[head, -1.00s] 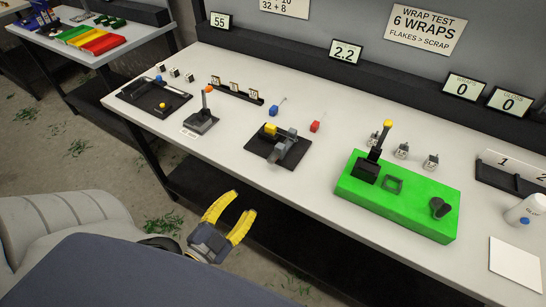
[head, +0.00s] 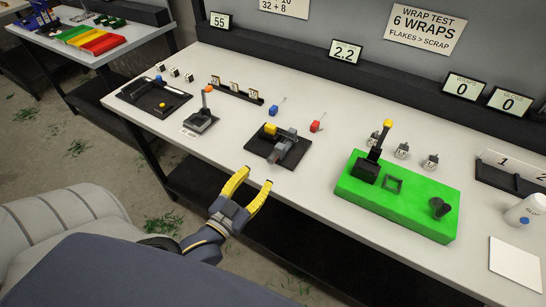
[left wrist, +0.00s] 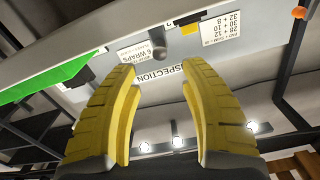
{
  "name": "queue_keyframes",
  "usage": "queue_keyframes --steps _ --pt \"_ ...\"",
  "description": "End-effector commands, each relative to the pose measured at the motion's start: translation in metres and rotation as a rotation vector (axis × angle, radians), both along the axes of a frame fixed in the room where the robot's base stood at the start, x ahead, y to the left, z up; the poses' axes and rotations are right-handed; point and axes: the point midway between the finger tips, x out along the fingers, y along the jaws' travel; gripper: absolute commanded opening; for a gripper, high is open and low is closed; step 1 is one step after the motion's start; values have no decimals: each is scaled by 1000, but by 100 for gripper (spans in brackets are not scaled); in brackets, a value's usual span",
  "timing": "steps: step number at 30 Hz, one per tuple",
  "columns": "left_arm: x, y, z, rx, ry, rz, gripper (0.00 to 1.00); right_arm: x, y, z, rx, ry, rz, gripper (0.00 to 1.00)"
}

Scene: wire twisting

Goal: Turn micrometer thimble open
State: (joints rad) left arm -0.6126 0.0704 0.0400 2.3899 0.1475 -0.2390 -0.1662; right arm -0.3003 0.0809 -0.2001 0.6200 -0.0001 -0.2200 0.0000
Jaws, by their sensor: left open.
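The micrometer (head: 279,145) sits on a black base plate near the middle of the bench in the head view. It has a yellow block at its left and a grey barrel part pointing toward the front edge. My left gripper (head: 257,183), with yellow fingers, is open and empty at the bench's front edge, just below the micrometer in the picture and apart from it. In the left wrist view the open fingers (left wrist: 158,100) frame the bench edge and signs; the micrometer cannot be made out there. My right gripper is not in view.
A green block (head: 420,203) with a yellow-topped lever stands to the right. An orange-topped lever (head: 207,104) stands to the left. A display (head: 345,53) reads 2.2. Bare bench lies right of the micrometer.

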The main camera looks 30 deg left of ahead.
Motion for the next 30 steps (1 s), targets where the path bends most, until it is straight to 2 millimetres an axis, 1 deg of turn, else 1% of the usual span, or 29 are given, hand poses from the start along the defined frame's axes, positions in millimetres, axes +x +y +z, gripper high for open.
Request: queue_keyframes --steps 1,6,15,22,30 --pt "9 0 1 0 -3 0 44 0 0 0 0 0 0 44" --pt "35 -1 1 0 -4 0 44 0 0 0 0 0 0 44" --pt "74 -2 1 0 -1 1 44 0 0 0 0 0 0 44" --pt "91 -2 1 0 -1 0 44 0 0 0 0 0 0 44" --pt "96 -3 0 0 0 0 44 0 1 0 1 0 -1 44"
